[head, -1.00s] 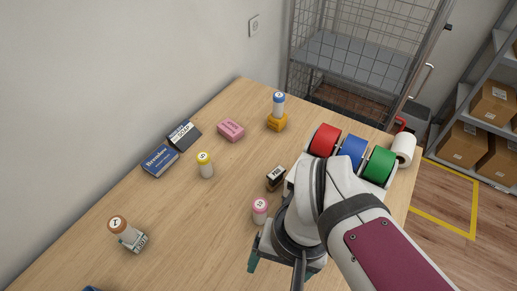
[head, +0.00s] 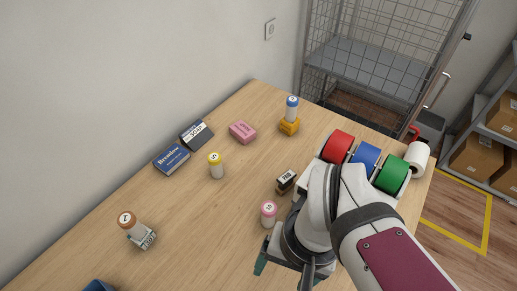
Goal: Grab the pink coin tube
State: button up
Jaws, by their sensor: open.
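The pink coin tube (head: 268,214), white with a pink cap, stands upright on the wooden counter (head: 195,225), just left of my arm. My gripper (head: 283,270) is low in the head view, nearer the camera than the tube. One teal fingertip shows below the tube; the other finger is mostly hidden by my arm. The gripper is open, and the tube appears outside its jaws. I cannot tell the exact gap between finger and tube.
A black stamp block (head: 286,181) stands close behind the tube. A yellow-capped tube (head: 216,165), a brown-capped tube (head: 131,225) and a blue-capped tube (head: 291,107) stand farther off. The counter left of the pink tube is clear.

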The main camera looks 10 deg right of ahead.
jog(key=shift+c, duration=1.1)
